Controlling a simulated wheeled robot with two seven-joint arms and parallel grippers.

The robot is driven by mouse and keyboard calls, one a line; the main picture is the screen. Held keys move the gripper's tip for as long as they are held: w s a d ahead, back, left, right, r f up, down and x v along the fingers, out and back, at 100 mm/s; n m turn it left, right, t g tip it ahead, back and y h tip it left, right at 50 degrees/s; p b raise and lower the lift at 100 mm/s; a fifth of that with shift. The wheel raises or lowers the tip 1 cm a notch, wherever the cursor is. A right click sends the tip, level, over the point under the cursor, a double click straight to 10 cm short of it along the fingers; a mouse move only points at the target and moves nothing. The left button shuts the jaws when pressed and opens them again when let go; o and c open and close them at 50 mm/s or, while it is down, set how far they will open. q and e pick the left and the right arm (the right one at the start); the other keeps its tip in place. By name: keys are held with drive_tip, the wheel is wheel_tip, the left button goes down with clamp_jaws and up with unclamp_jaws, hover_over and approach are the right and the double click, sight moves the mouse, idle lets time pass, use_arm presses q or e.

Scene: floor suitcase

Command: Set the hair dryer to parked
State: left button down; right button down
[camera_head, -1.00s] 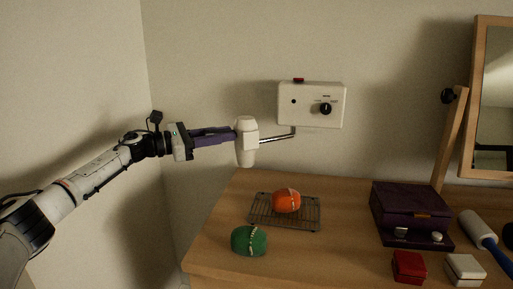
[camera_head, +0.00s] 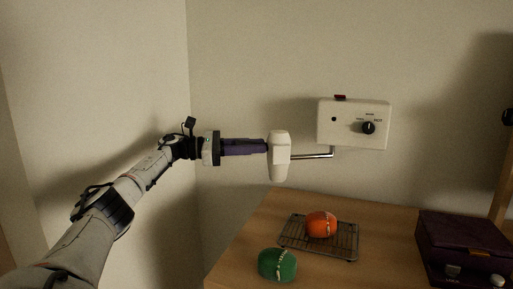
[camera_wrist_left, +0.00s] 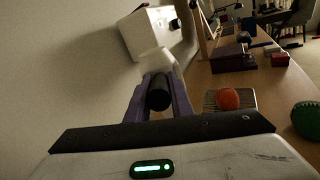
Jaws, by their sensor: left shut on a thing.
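The hair dryer (camera_head: 279,160) is a white body with a tapered lower end. It hangs upright at the end of a thin metal arm (camera_head: 312,156) that runs to the white wall box (camera_head: 346,133). My left gripper (camera_head: 268,148) comes in from the left and is shut on the hair dryer. In the left wrist view, a dark cylindrical part (camera_wrist_left: 159,93) sits between the purple fingers, with the white dryer body (camera_wrist_left: 157,60) just beyond. The wall box also shows there (camera_wrist_left: 148,32). The box has a black knob (camera_head: 368,128) and a red piece on top. My right gripper is not in view.
The air around the dryer is clear.

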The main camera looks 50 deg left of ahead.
use_arm(q)
drive_tip(key=shift+w, duration=0.1)
drive_tip(key=c, duration=1.6)
unclamp_jaws()
drive_tip(key=shift+d, duration=0.1)
drive_tip(key=shift+o, duration=0.2)
drive_tip(key=b+v, duration=0.1)
drive_tip(key=v, duration=0.9)
